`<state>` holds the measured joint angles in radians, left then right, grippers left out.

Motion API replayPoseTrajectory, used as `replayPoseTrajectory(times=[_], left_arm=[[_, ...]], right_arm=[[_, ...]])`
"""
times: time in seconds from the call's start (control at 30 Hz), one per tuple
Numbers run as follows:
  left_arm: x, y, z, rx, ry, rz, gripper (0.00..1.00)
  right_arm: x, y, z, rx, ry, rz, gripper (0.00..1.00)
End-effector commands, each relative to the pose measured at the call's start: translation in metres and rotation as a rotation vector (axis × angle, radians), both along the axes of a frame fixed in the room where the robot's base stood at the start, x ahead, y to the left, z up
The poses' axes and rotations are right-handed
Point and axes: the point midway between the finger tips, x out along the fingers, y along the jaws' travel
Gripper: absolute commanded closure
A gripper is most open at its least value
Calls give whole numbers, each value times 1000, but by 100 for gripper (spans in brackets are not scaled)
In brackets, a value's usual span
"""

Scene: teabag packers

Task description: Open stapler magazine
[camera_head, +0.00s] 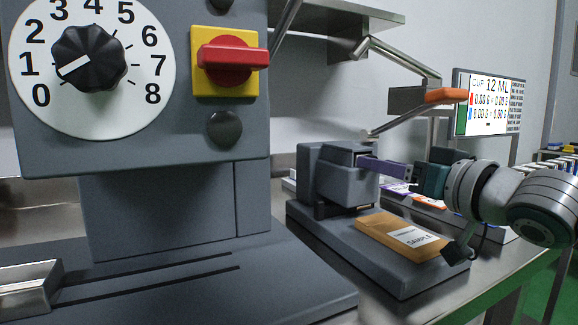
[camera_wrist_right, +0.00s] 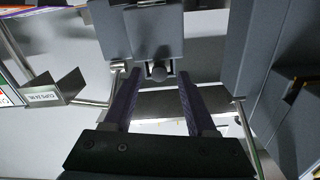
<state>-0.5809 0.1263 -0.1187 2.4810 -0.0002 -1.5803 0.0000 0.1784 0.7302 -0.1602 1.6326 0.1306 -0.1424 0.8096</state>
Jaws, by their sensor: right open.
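The stapler is the dark grey machine (camera_head: 345,184) on a grey base at the middle right of the head view. Its magazine is probably the grey block (camera_wrist_right: 155,35) with a small round knob (camera_wrist_right: 158,73) at the top of the right wrist view. In the right wrist view, my right gripper (camera_wrist_right: 157,84) is open, one finger on each side of the knob, with gaps visible. I cannot tell how far the fingers overlap it in depth. My left gripper is out of view.
A tan packet labelled sample (camera_head: 405,236) lies on the stapler's base. A large grey machine with a dial (camera_head: 90,60) and red switch (camera_head: 228,60) fills the left. A display (camera_head: 489,103) stands behind.

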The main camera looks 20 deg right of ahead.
Motion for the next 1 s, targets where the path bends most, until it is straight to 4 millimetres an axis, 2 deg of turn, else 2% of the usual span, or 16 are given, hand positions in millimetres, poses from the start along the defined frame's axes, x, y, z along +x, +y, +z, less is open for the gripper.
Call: replayPoseTrajectory(times=[0.2, 0.47, 0.9, 1.0], left_arm=[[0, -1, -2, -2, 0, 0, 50], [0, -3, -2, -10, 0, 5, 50], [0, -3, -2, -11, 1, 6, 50], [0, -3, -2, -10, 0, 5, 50]], right_arm=[[10, 1, 0, 0, 0, 0, 43], [11, 1, 0, 0, 1, 0, 43], [11, 1, 0, 0, 0, 0, 92], [11, 1, 0, 0, 0, 1, 100]])
